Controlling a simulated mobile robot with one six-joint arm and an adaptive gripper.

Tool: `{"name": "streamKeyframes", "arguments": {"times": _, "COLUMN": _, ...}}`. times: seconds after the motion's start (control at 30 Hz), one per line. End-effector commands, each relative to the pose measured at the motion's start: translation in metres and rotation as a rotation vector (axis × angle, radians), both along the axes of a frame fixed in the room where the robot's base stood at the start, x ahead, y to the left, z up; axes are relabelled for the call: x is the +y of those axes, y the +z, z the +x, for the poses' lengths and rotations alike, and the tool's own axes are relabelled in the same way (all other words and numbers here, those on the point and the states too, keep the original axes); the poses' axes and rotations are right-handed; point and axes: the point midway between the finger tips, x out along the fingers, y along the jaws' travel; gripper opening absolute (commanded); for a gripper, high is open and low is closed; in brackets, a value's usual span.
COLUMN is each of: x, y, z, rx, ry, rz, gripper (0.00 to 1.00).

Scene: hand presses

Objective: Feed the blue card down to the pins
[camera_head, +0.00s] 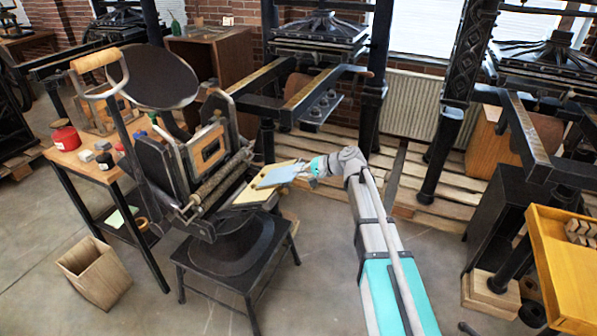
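The blue card (276,177) is a light blue sheet lying over the pale yellow board (249,197) of the small hand press (205,150). The card slants, with its upper right end at my gripper (306,169). My gripper comes in from the right and looks shut on that end of the card. The fingers are very small here, and I cannot tell whether the card touches the board. The pins are too small to make out.
A yellow tray (565,265) is at the right. Large iron presses stand behind.

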Motion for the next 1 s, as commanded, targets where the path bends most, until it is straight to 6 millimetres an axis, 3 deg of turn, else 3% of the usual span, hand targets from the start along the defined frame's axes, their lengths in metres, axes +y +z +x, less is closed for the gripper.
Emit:
{"name": "streamKeyframes", "arguments": {"times": 0.17, "x": 0.005, "y": -0.013, "z": 0.002, "rx": 0.0, "ry": 0.001, "rz": 0.0, "gripper": 0.0}}
{"name": "streamKeyframes", "arguments": {"times": 0.9, "x": 0.018, "y": -0.017, "z": 0.006, "rx": 0.0, "ry": 0.0, "rz": 0.0, "gripper": 0.0}}
{"name": "streamKeyframes", "arguments": {"times": 1.0, "x": 0.017, "y": -0.017, "z": 0.006, "rx": 0.0, "ry": 0.0, "rz": 0.0, "gripper": 0.19}}
